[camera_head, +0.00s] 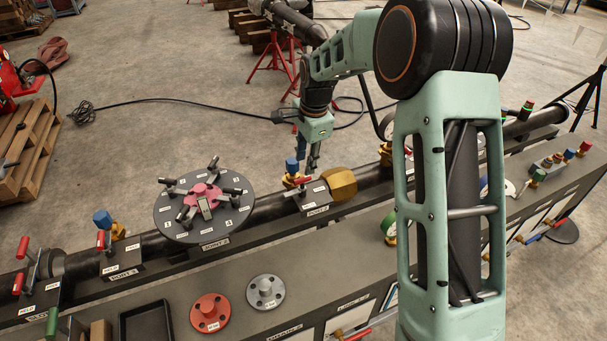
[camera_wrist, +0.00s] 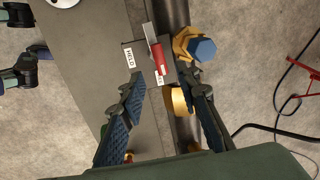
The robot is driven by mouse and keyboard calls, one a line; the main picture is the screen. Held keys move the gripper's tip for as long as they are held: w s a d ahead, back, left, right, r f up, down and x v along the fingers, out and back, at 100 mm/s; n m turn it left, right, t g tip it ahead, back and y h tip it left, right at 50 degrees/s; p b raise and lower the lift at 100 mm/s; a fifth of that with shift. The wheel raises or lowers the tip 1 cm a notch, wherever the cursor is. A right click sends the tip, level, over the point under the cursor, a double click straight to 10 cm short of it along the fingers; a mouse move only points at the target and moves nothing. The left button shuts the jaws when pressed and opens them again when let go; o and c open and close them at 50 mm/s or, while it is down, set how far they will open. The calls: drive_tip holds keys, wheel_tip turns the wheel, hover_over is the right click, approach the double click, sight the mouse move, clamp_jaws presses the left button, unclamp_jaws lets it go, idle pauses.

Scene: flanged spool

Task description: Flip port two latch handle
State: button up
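The port two latch block (camera_head: 316,203) sits on the dark pipe rail right of the round disc in the head view. Its red latch handle (camera_head: 303,181) is small there, just below my gripper (camera_head: 311,162). In the wrist view the red handle (camera_wrist: 161,60) lies beyond and between the fingertips of my gripper (camera_wrist: 158,78), attached to a grey metal lever (camera_wrist: 150,33). A "HELD" label (camera_wrist: 129,59) shows beside it, and a second label is partly hidden. The fingers are apart and appear empty; contact with the handle cannot be told.
A brass fitting with a blue cap (camera_wrist: 202,48) stands close to the handle and my right-hand finger. A gold cylinder (camera_head: 341,184) is right of the block. The round disc with clamps (camera_head: 205,205) is to the left. Red (camera_head: 209,313) and grey (camera_head: 265,292) flanges lie on the bench.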

sight(303, 178)
drive_tip(key=f, duration=0.4)
drive_tip(key=w+f, duration=0.1)
drive_tip(key=f, duration=0.1)
drive_tip(key=shift+w+a+f+p, duration=0.1)
drive_tip(key=shift+a+f+p, duration=0.2)
drive_tip(key=shift+f, duration=0.1)
clamp_jaws()
